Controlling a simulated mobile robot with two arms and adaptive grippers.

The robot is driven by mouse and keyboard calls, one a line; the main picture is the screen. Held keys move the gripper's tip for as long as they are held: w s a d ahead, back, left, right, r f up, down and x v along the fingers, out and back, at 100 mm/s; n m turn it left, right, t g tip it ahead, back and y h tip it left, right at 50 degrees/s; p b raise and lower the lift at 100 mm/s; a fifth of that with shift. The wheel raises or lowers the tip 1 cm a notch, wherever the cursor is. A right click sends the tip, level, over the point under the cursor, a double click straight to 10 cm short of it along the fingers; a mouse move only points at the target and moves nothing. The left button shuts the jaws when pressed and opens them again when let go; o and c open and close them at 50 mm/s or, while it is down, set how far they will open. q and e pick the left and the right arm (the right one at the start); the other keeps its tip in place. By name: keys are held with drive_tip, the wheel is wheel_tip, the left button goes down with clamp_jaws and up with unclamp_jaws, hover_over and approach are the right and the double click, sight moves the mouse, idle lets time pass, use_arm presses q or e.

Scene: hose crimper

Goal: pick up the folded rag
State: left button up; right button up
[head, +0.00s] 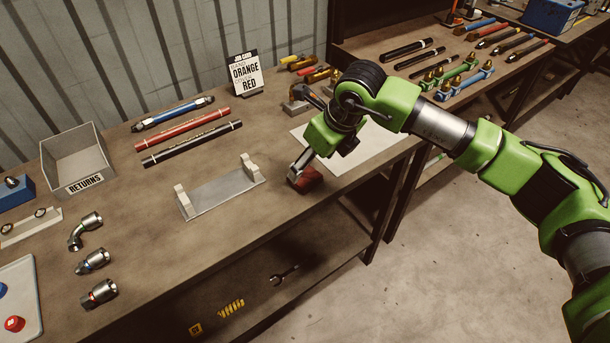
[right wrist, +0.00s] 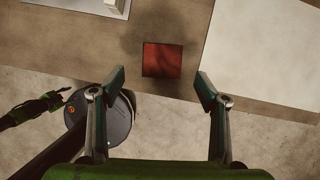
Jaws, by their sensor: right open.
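The folded rag (head: 309,180) is a small dark red square on the bench near its front edge. In the right wrist view the rag (right wrist: 162,60) lies flat, ahead of and between the two fingertips. My right gripper (head: 296,172) is over the rag in the head view and hides part of it. In the right wrist view my right gripper (right wrist: 160,83) is open, with a finger on either side and nothing between them. No contact with the rag shows. My left gripper does not show.
A grey cradle (head: 220,192) stands left of the rag, and a white sheet (head: 365,150) lies to its right. A grey RETURNS bin (head: 75,150), hoses (head: 190,135) and metal fittings (head: 92,260) are farther left. A lower shelf (head: 290,255) runs below the bench.

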sight(305, 176)
drive_tip(key=shift+w+a+f, duration=0.15)
drive_tip(key=shift+a+f, duration=0.05)
drive_tip(key=shift+f, duration=0.45)
drive_tip(key=p+x, duration=0.2)
drive_tip(key=x, duration=0.2)
drive_tip(key=shift+w+d+f, duration=0.1)
drive_tip(key=shift+w, duration=0.1)
drive_tip(key=shift+w+f, duration=0.15)
drive_tip(key=shift+f, duration=0.4)
drive_tip(key=c, duration=1.1)
